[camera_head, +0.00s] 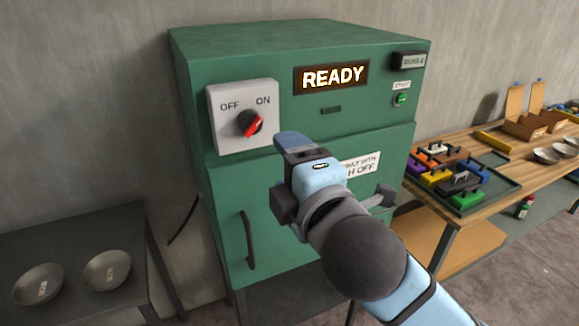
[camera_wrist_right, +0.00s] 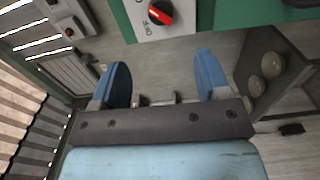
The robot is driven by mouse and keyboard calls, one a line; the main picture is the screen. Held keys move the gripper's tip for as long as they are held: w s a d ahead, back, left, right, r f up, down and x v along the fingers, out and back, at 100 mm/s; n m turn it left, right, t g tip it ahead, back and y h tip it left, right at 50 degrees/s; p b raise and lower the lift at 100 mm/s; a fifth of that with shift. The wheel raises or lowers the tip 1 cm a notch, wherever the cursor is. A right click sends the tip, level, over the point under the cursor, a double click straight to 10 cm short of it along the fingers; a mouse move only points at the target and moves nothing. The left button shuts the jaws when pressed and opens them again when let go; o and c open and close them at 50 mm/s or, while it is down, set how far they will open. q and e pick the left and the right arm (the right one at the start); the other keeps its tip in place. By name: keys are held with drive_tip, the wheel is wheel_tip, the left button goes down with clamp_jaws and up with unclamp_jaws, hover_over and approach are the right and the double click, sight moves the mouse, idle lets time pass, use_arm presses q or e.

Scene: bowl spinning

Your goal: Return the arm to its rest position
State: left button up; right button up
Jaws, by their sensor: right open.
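My right gripper (camera_head: 292,143) is raised in front of the green machine, to the right of its OFF/ON switch. In the right wrist view its two blue fingers (camera_wrist_right: 165,80) stand wide apart with nothing between them. The red switch knob (camera_head: 250,123) points toward ON, on a white plate (camera_head: 217,128); it also shows in the wrist view (camera_wrist_right: 160,12). The green machine (camera_head: 200,60) has a lit READY display (camera_head: 333,77). My right arm hides part of the machine's front and a white notice (camera_head: 362,163). My left gripper is not in view.
A dark table (camera_head: 70,240) with two bowls (camera_head: 106,270) stands at left. At right, a wooden table (camera_head: 470,220) carries a tray (camera_head: 500,187) of colored blocks, wooden boxes (camera_head: 525,127) and bowls (camera_head: 546,155). The machine's door handle (camera_head: 248,240) sticks out below the switch.

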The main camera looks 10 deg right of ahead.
drive_tip(key=w+d+f+m+g+p, duration=0.1)
drive_tip(key=d+f+m, duration=0.15)
drive_tip(key=f, duration=0.65)
drive_tip(key=d+f+m+g, duration=0.15)
drive_tip(key=f+m, duration=0.25)
drive_tip(key=f, duration=0.4)
drive_tip(key=w+d+f+m+g+p, duration=0.1)
drive_tip(key=f+m+g, duration=0.15)
drive_tip(key=f, duration=0.65)
drive_tip(key=s+d+f+m, duration=0.3)
drive_tip(key=s+f, duration=0.2)
drive_tip(key=f, duration=0.2)
drive_tip(key=s+d+f+m+h+p, duration=0.1)
drive_tip(key=s+d+f+m, duration=0.2)
drive_tip(key=s+f, duration=0.2)
drive_tip(key=s+d+f+m+g+h, duration=0.1)
drive_tip(key=s+d+f+m, duration=0.2)
drive_tip(key=s+f, duration=0.3)
wheel_tip(320, 180, down, 3)
drive_tip(key=shift+d+f, duration=0.15)
drive_tip(key=shift+d, duration=0.4)
